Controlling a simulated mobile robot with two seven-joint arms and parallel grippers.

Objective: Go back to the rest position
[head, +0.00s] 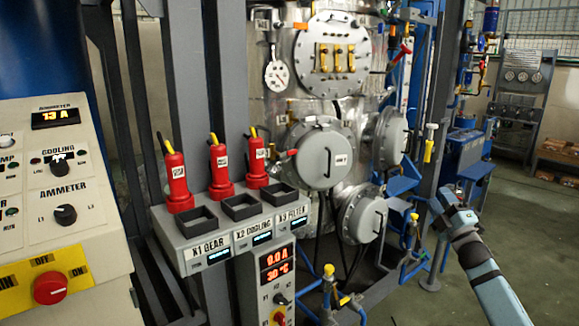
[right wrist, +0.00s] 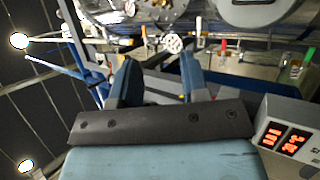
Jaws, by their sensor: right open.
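My right gripper (head: 442,200) is at the right of the head view, in free air in front of the blue frame and apart from the panels. In the right wrist view its two fingers stand apart with nothing between them (right wrist: 158,80). It is open and empty. My left gripper is not in view. Three red plugs, the left (head: 177,178), middle (head: 220,170) and right (head: 257,165), stand upright on the grey connector box (head: 212,240) labelled X1 GEAR, X2 COOLING and X3 FILTER. Dark square sockets open in front of them.
A cream control panel (head: 60,200) with a red knob (head: 50,289) stands at the left. A steel vessel (head: 275,115) with round hatches fills the middle. Yellow-handled valves and blue pipes sit low between the vessel and my right arm. The floor (head: 535,230) at the right is clear.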

